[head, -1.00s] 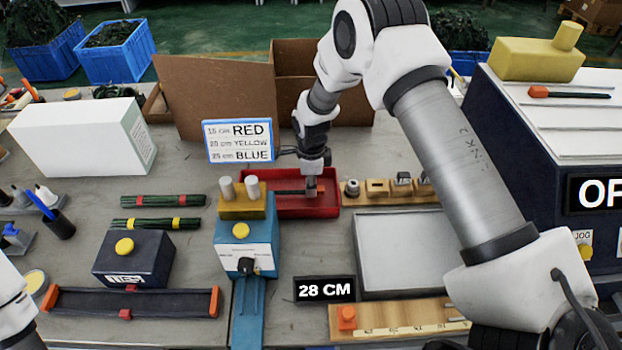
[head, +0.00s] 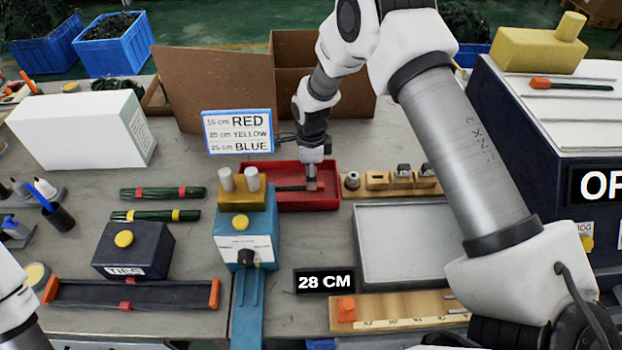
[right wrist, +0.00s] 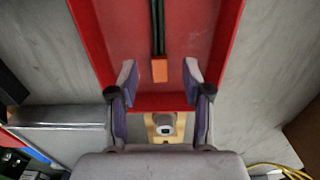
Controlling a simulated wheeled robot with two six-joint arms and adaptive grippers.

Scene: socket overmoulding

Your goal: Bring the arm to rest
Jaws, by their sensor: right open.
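My right gripper (head: 313,180) is over the red tray (head: 322,203) at the back middle of the table. In the right wrist view the gripper (right wrist: 160,82) is open, its two fingers apart. A dark cable with an orange end (right wrist: 160,70) lies in the tray (right wrist: 217,55) between and ahead of the fingers, and nothing touches it that I can see. My left arm shows only as a white part at the left edge of the head view. The left gripper is not in view.
A sign (head: 238,132) stands left of the tray. A blue machine (head: 247,245) stands in front of it. A wooden rack (head: 392,187) with small parts lies to the right, with a grey tray (head: 402,285) before it. A cardboard box (head: 212,97) stands behind.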

